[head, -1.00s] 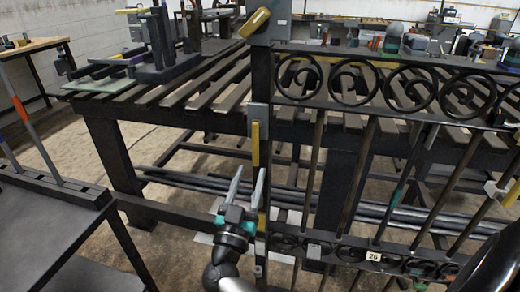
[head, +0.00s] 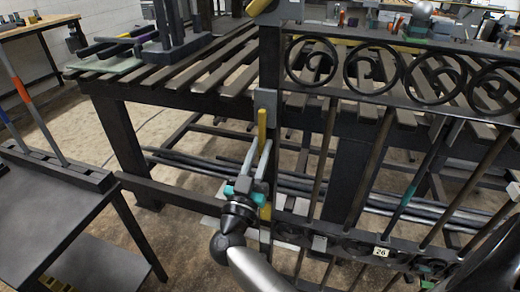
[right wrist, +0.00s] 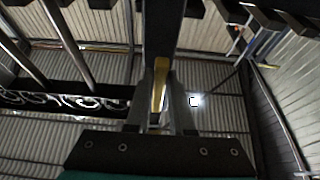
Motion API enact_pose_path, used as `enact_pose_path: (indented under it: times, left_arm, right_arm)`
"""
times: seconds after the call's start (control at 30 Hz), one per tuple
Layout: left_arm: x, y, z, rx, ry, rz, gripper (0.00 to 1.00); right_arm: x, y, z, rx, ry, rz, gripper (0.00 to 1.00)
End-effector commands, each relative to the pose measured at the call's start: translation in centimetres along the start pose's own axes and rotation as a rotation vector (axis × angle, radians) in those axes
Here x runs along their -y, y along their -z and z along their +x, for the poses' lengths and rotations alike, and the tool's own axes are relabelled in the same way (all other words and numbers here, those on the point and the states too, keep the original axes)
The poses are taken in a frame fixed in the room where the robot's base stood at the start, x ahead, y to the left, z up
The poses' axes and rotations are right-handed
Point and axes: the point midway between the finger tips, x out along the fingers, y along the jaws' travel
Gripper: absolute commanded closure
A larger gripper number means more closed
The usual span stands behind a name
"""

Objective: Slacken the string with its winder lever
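A yellow lever (head: 262,126) hangs down from a grey plate (head: 265,98) on the dark gate post (head: 270,65). I take it for the winder lever. My right gripper (head: 259,148) is open, its two grey fingers pointing up at the lever's lower end. In the right wrist view the yellow lever (right wrist: 159,82) shows between the open fingers (right wrist: 158,108); I cannot tell whether they touch it. I cannot make out the string. My left gripper is not in view.
The black scroll gate (head: 400,95) with upright bars and a tag reading 26 (head: 381,252) spreads to the right. Behind it stands a slatted bench (head: 180,90). A dark trolley (head: 60,220) is at the left. Another yellow handle (head: 258,6) sits atop the post.

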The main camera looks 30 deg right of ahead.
Motion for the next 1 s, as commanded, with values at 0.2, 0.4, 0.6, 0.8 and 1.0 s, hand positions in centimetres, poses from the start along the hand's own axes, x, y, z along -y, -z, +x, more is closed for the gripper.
enact_pose_path:
  times: [0.2,0.4,0.6,0.8,1.0]
  left_arm:
    - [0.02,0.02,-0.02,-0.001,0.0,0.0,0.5]
    - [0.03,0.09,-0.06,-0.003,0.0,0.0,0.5]
    - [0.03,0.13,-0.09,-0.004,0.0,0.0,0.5]
    - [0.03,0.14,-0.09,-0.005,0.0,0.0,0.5]
    - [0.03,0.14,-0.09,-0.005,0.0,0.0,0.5]
  right_arm:
    - [-0.01,-0.02,0.0,0.0,0.0,0.0,1.0]
    - [-0.03,-0.02,0.0,0.0,-0.001,0.0,1.0]
    - [-0.04,-0.03,0.01,0.0,-0.001,-0.001,1.0]
    - [-0.05,-0.04,0.01,0.0,-0.001,-0.001,1.0]
    - [-0.06,-0.04,0.02,0.001,-0.002,-0.001,1.0]
